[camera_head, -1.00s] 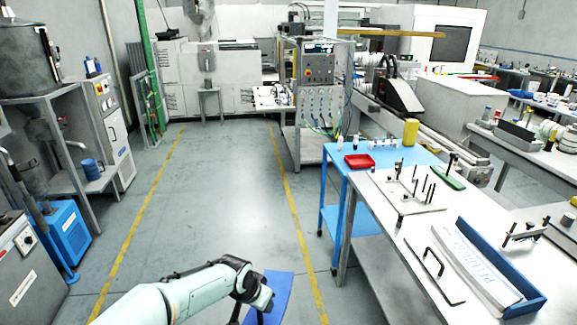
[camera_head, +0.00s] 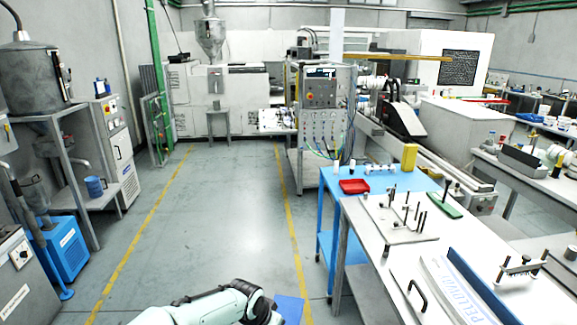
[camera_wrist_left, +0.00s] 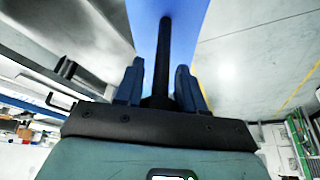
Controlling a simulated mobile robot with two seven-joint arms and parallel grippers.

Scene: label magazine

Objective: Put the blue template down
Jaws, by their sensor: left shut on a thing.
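The blue template (camera_head: 289,309) shows at the bottom edge of the head view, partly hidden behind my left arm and cut off by the frame. In the left wrist view the template (camera_wrist_left: 202,14) is a flat blue sheet with a dark bar-like handle (camera_wrist_left: 164,60). My left gripper (camera_wrist_left: 158,85) is shut on this handle, with one finger on each side. In the head view the template is over the floor, left of the white table. My right gripper is not in view.
The white table (camera_head: 385,257) at right bears a fixture plate (camera_head: 392,222), a green piece (camera_head: 444,205), a blue-walled tray (camera_head: 478,285) and a black-handled plate (camera_head: 412,300). A blue table (camera_head: 345,173) adjoins it, with a red tray (camera_head: 354,186). Open floor (camera_head: 215,215) lies ahead.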

